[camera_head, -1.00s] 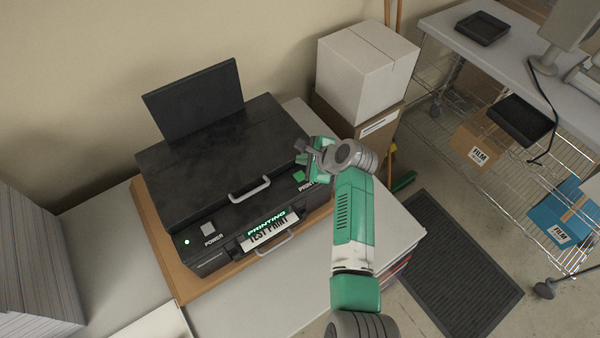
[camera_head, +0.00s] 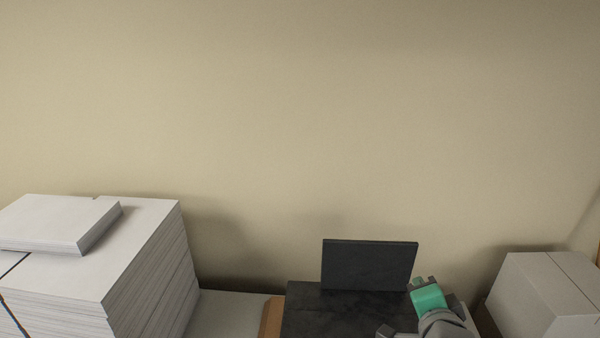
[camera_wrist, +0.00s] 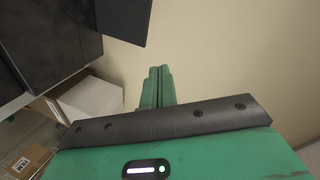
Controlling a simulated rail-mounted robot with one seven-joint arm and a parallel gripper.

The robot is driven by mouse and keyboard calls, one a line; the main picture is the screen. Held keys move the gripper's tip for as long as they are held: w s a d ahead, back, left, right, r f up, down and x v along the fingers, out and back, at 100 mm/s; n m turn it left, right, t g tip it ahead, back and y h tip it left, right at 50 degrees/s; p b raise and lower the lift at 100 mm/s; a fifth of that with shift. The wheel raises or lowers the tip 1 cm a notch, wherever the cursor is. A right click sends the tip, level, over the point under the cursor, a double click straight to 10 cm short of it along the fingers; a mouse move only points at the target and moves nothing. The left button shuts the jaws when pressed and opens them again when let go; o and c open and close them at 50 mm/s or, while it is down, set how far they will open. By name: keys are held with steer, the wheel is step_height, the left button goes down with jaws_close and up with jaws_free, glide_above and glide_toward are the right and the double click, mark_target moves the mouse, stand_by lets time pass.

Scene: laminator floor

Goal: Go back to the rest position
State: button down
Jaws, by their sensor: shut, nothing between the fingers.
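My gripper shows in the wrist view (camera_wrist: 159,80) with its two green fingers together and nothing between them. Behind the fingers is bare wall. In the head view only a small green part of my arm's end shows at the lower right, beside the printer's upright black panel. The black printer (camera_head: 335,312) stands at the bottom of the head view, and its front is cut off. In the wrist view the printer (camera_wrist: 45,40) fills the upper left, apart from the fingers.
Tall stacks of white paper (camera_head: 150,265) stand at the left of the head view. A white box (camera_head: 545,295) stands at the right; it also shows in the wrist view (camera_wrist: 92,98). A film carton (camera_wrist: 30,160) is at the lower left there. The wall (camera_head: 300,110) above is clear.

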steer(key=s+a+r+n+t, duration=0.3)
steer(key=a+r+n+t, duration=0.15)
steer(key=a+r, duration=0.7)
steer(key=s+a+r+n+t+y, duration=0.1)
steer(key=s+a+r+n+t, duration=0.2)
steer(key=s+a+r+n, duration=0.2)
steer(key=s+a+r+n+t+y, duration=0.2)
steer(key=s+a+r+n, duration=0.3)
steer(key=s+a+r, duration=0.4)
steer(key=s+r+t, duration=0.1)
steer(key=s+r, duration=0.2)
steer(key=r, duration=0.2)
steer(key=shift+s+a+r, duration=0.3)
steer(key=shift+a, duration=0.05)
steer(key=shift+n, duration=0.25)
stand_by(1.2)
